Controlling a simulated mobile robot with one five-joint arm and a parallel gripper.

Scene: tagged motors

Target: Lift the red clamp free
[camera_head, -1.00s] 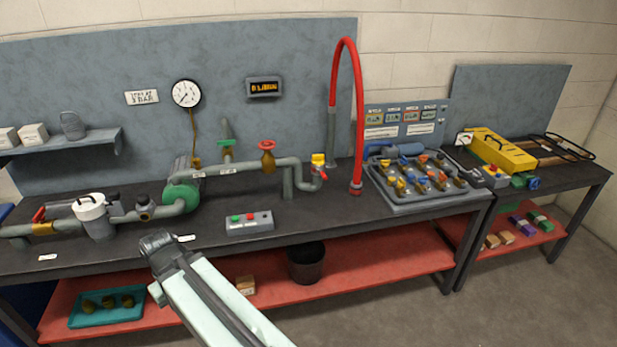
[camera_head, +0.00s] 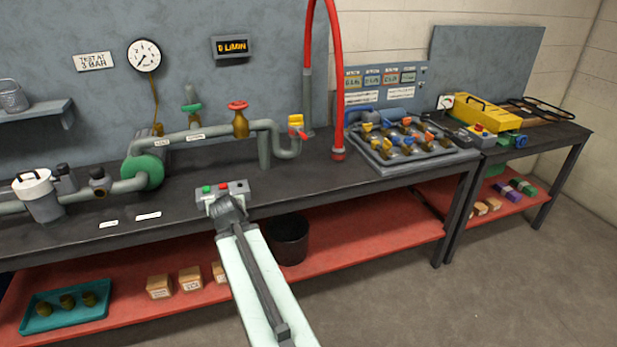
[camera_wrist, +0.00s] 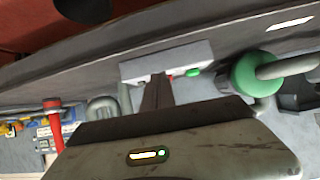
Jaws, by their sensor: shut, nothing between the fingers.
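A small red piece (camera_head: 297,122), which looks like the clamp, sits beside a yellow block (camera_head: 296,121) at the open end of the grey pipe (camera_head: 287,153). Its exact shape is too small to tell. My gripper (camera_head: 230,204) is at the front of the bench, over the grey button box (camera_head: 240,188), well left of and nearer than the red piece. In the wrist view my gripper (camera_wrist: 157,90) is shut and empty, its fingers pointing at the button box (camera_wrist: 140,68). I cannot tell whether they touch it.
A red hose (camera_head: 338,90) arches down right of the pipe end. A red-wheeled valve (camera_head: 239,106) and green flange (camera_head: 145,172) stand left. A tray of fittings (camera_head: 385,160) lies right. The bench front (camera_head: 320,187) between box and tray is clear.

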